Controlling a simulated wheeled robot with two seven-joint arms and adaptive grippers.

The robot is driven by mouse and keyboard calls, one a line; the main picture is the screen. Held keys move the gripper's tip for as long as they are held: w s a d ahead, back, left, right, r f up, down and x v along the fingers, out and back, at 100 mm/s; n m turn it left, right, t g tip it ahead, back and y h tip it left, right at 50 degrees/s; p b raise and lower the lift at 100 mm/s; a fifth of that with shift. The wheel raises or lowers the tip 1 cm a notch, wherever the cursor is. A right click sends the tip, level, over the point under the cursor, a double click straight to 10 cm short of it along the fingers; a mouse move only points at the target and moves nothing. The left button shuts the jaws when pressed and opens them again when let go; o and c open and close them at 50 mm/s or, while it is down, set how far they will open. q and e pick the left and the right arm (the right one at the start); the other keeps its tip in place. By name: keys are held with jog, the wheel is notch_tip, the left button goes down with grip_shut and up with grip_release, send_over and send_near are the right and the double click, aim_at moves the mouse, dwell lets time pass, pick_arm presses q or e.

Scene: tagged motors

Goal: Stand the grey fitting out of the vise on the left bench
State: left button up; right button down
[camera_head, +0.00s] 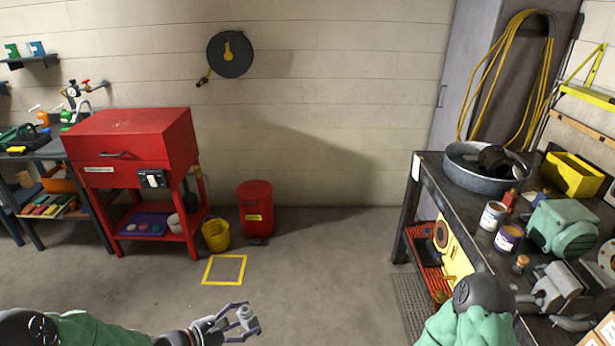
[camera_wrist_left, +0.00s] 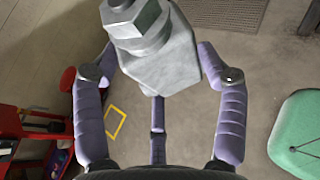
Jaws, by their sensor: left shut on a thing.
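The grey fitting (camera_wrist_left: 160,60) fills the upper middle of the left wrist view, a faceted metal body with a hex end at the top. It looks small in the head view (camera_head: 247,319). My left gripper (camera_head: 240,322) is shut on it and holds it out over open floor, apart from both benches. Its purple fingers stand around the fitting in the left wrist view. The left bench (camera_head: 50,150) is at the far left edge. My right gripper is out of view.
A red cabinet (camera_head: 132,138) stands beside the left bench, with a yellow bucket (camera_head: 216,235) and red bin (camera_head: 256,210) to its right. The right bench (camera_head: 430,172) carries a metal basin (camera_head: 465,178), cans and a green motor (camera_head: 562,228). The middle floor is clear.

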pick_arm(q)
jog(key=shift+w+d+r+n+t+y, duration=0.1)
jog(key=shift+d+r+n+t+y, duration=0.05)
jog(key=shift+r+n+t+y, duration=0.2)
jog(key=shift+f+n+t+y, duration=0.1)
jog(key=shift+n+t+y, duration=0.45)
jog(key=shift+n+t, duration=0.15)
jog(key=shift+s+a+f+n+t+y, duration=0.15)
jog(key=shift+f+n+t+y, duration=0.05)
jog(key=shift+n+y, duration=0.35)
jog(key=shift+s+a+f+n+t+y, duration=0.2)
jog(key=shift+n+y, duration=0.2)
jog(key=shift+y, duration=0.15)
